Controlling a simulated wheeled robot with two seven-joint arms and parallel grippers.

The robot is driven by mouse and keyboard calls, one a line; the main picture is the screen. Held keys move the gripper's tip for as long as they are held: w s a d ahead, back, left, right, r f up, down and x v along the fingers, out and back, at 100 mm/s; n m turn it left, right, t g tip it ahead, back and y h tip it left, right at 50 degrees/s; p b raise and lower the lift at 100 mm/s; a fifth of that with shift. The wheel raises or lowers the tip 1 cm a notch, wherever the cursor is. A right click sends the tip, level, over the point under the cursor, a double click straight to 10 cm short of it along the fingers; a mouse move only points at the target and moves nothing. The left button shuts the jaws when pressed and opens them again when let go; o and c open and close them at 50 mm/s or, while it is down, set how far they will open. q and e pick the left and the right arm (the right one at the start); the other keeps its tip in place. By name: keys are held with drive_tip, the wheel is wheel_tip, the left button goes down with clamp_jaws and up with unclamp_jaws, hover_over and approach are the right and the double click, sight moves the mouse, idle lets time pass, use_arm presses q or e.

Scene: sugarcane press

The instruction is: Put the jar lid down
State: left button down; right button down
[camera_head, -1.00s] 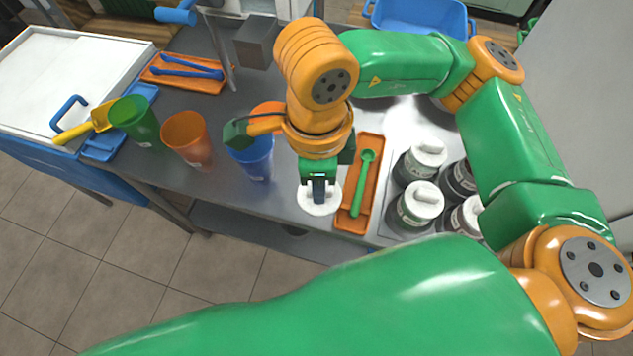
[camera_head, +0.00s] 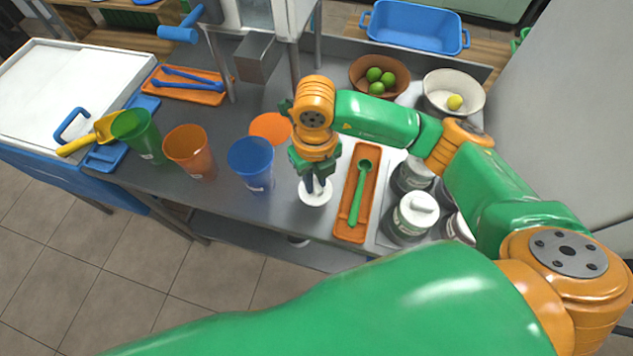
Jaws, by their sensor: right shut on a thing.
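The jar lid (camera_head: 315,199) is a white round disc just left of the orange tray with the green spoon. My right gripper (camera_head: 316,184) points down and is shut on the lid's top. The lid is at or just above the grey table; I cannot tell whether it touches. Dark jars stand right of the tray. The front jar (camera_head: 407,233) has a white lid (camera_head: 418,210) with a knob. The jars behind are partly hidden by my right arm. My left gripper is not in view.
The orange tray (camera_head: 346,229) is close to the lid on the right. A blue cup (camera_head: 252,164), an orange cup (camera_head: 188,150) and a green cup (camera_head: 137,132) stand left. Bowls of limes (camera_head: 357,88) and a lemon (camera_head: 436,103) are behind. Bare table (camera_head: 285,205) lies left of the lid.

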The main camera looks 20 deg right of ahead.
sight(316, 179)
drive_tip(key=f, duration=0.2)
drive_tip(key=w+f+p, duration=0.1)
drive_tip(key=shift+d+f, duration=0.2)
drive_tip(key=shift+f, duration=0.65)
drive_tip(key=c, duration=0.8)
unclamp_jaws()
